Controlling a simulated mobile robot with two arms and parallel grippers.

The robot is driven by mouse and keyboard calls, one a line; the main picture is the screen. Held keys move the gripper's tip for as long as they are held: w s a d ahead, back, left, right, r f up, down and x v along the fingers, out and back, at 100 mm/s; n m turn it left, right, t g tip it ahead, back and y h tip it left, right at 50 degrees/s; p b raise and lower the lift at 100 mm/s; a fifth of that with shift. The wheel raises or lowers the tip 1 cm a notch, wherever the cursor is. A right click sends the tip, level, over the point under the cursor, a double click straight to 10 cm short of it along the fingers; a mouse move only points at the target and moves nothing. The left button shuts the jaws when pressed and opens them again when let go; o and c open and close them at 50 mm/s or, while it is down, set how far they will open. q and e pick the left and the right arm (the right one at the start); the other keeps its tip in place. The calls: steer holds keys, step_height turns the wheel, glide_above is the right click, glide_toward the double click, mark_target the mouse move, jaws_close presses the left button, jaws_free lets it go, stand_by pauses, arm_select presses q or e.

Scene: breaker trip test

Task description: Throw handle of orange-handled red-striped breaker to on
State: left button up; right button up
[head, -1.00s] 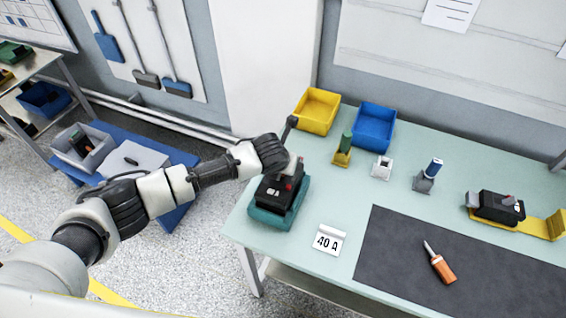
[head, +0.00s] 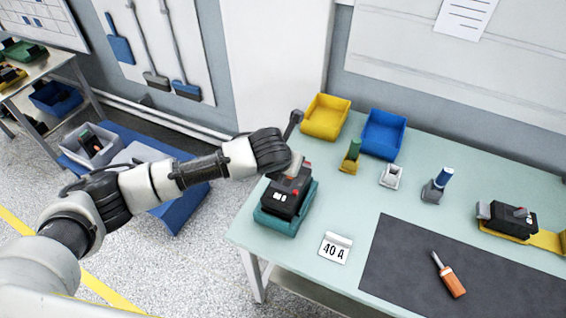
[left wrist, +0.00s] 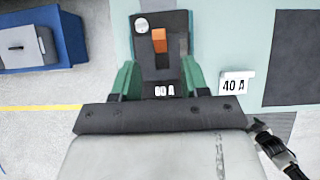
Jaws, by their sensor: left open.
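The black breaker (head: 284,200) sits in a teal cradle (head: 270,222) at the table's left end. The left wrist view shows its orange handle (left wrist: 159,40) and a 60 A label (left wrist: 164,90); I cannot make out a red stripe. My left gripper (head: 297,163) is open, just above the breaker's far end, and hides much of its top in the head view. Whether it touches the handle I cannot tell. A dark jointed part at the lower right of the left wrist view looks like my right arm; its jaws (left wrist: 259,124) are too small to read.
A 40 A card (head: 335,248) stands right of the breaker. A dark mat (head: 400,270) holds an orange-handled screwdriver (head: 450,277). Yellow (head: 325,118) and blue (head: 383,135) bins stand behind. Another black breaker (head: 507,218) is at the right.

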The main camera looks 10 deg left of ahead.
arm_select(q)
steer(key=shift+b+v, duration=0.3)
steer(key=shift+v, duration=1.85)
